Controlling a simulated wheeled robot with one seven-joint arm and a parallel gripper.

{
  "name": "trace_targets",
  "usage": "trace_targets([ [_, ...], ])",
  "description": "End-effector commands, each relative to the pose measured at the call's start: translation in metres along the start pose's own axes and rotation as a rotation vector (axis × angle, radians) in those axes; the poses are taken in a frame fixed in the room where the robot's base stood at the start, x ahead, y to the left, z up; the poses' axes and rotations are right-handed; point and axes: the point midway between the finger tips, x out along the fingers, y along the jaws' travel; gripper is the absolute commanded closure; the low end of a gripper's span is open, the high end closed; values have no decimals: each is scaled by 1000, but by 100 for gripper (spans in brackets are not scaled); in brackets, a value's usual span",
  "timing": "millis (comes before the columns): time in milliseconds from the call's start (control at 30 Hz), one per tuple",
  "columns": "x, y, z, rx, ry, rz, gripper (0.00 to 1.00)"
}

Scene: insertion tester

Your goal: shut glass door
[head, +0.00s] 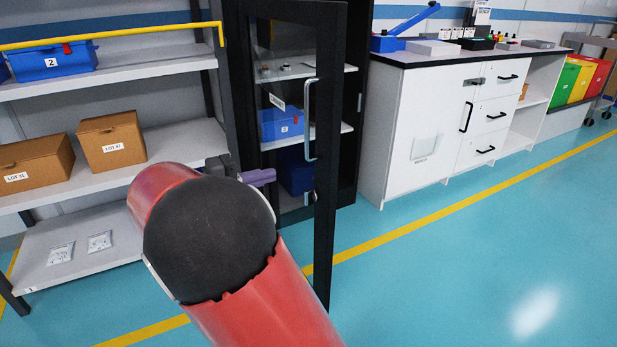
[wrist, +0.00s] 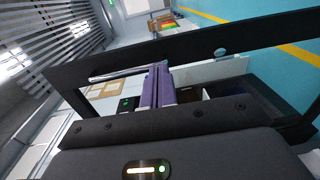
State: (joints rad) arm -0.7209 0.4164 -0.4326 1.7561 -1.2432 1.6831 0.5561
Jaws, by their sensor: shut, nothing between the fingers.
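The tall cabinet's glass door (head: 326,190) stands open, swung out toward me. It has a black frame and a clear pane, with a vertical silver handle (head: 309,118) near its free edge. My gripper (head: 263,177) has purple fingers, shut and empty, to the left of the handle and lower than it in the head view. In the wrist view the fingers (wrist: 157,86) are pressed together in front of the black door frame (wrist: 200,42). The handle (wrist: 122,74) runs left from beside them. I cannot tell whether they touch the door. My red arm hides the door's lower left part.
The black cabinet (head: 360,100) holds shelves with blue bins (head: 282,124). A shelf rack (head: 170,140) with cardboard boxes and a blue bin stands at left. A white counter (head: 420,125) stands at right. The blue floor (head: 450,270) at front right is clear.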

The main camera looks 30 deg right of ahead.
Motion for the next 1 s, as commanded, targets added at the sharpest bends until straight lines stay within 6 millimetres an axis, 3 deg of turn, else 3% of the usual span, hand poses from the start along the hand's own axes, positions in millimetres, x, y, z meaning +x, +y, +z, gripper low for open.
trace_targets([
  [167,-2,4,-7,16,9,53,100],
  [700,102,8,-7,13,8,48,100],
  [1000,131,10,-7,13,10,48,100],
])
